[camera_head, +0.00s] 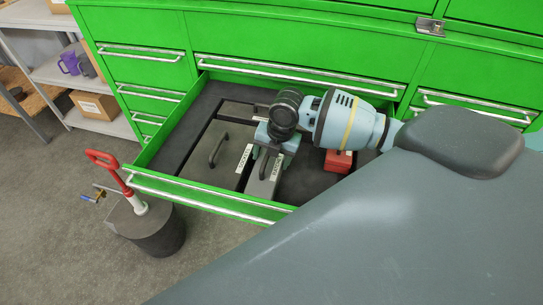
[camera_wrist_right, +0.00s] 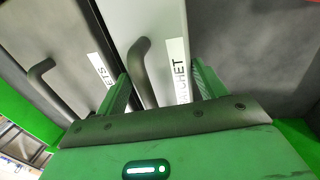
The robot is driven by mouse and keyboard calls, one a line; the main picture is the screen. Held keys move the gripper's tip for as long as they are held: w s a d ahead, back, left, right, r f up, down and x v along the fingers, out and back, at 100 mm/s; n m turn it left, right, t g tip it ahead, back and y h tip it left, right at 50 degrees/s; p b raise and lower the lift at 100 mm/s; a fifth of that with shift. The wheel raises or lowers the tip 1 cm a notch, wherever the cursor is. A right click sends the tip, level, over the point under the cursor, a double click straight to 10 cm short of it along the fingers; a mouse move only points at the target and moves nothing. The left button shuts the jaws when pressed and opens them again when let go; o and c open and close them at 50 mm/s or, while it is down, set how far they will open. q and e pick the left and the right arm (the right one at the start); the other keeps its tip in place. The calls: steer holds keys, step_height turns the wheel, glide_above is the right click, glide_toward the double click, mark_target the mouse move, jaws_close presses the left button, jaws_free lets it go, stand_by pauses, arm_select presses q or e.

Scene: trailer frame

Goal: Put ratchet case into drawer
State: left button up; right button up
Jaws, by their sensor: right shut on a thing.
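The ratchet case (camera_head: 262,188) is a flat grey case with a dark handle and a white label. It is inside the open green drawer (camera_head: 195,193), right of a similar grey case (camera_head: 212,160). My right gripper (camera_head: 272,152) reaches in from the right above it. In the right wrist view, my right gripper's fingers (camera_wrist_right: 163,82) are on both sides of the handle of the ratchet case (camera_wrist_right: 187,20), whose label is partly hidden. I cannot tell whether the case rests fully on the drawer floor. My left gripper is not in view.
A red box (camera_head: 338,161) sits in the drawer to the right, under my right arm. Green cabinet fronts (camera_head: 290,45) stand behind. A dark round container with a red-handled tool (camera_head: 103,158) is left of the drawer. Dark drawer floor (camera_head: 312,185) is bare right of the case.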

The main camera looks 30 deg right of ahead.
mark_target(280, 162)
steer(key=o, duration=1.1)
steer(key=shift+r, duration=0.1)
steer(key=r, duration=0.4)
steer(key=s+d+r, duration=0.1)
steer(key=r, duration=0.6)
steer(key=shift+s+d+r+p, duration=0.25)
steer(key=shift+s+r+p, duration=0.1)
steer(key=shift+s+p, duration=0.05)
